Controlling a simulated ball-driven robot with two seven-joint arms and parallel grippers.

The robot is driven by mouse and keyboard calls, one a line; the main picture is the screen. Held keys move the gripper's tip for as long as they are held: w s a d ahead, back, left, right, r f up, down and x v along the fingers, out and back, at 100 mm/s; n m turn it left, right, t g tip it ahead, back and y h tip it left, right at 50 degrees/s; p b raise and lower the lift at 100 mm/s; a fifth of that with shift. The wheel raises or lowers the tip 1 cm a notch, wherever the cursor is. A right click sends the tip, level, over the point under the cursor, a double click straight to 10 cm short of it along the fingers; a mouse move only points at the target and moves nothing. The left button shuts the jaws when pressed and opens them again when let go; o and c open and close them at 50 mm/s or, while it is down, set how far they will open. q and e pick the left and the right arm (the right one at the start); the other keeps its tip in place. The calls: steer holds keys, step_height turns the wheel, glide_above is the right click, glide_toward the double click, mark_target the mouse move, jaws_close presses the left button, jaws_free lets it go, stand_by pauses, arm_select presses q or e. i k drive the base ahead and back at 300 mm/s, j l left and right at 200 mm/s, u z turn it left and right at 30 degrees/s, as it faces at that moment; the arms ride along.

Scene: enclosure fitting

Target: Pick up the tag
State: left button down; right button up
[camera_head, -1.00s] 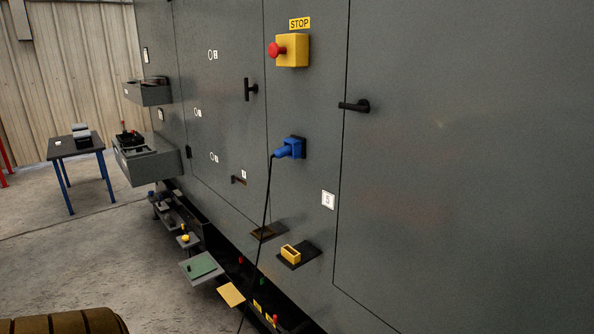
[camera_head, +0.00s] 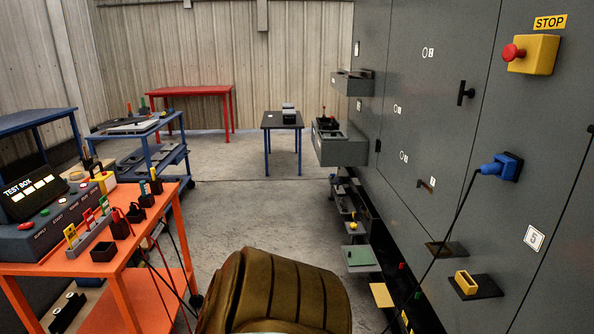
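Several small upright tag-like pieces stand in a grey holder (camera_head: 92,236) on the orange cart at the left. They are a yellow one (camera_head: 71,235), a red one (camera_head: 89,217) and a green one (camera_head: 104,204). I cannot tell which of them is the tag, and any writing on them is too small to read. Neither of my grippers is in view.
The orange cart (camera_head: 60,268) also carries a test box (camera_head: 35,215) and dark holders. Grey cabinets (camera_head: 440,60) with a blue plug (camera_head: 498,168) and a yellow stop box (camera_head: 532,54) line the right. Low shelves jut from the cabinets. The middle floor (camera_head: 240,200) is clear.

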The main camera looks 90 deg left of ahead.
mark_target(89, 218)
steer(key=i+j, duration=0.1)
steer(key=j, duration=0.25)
steer(key=i+j+u, duration=0.1)
steer(key=j, duration=0.25)
steer(key=i+j, duration=0.15)
steer(key=j, duration=0.15)
steer(key=u, duration=4.35)
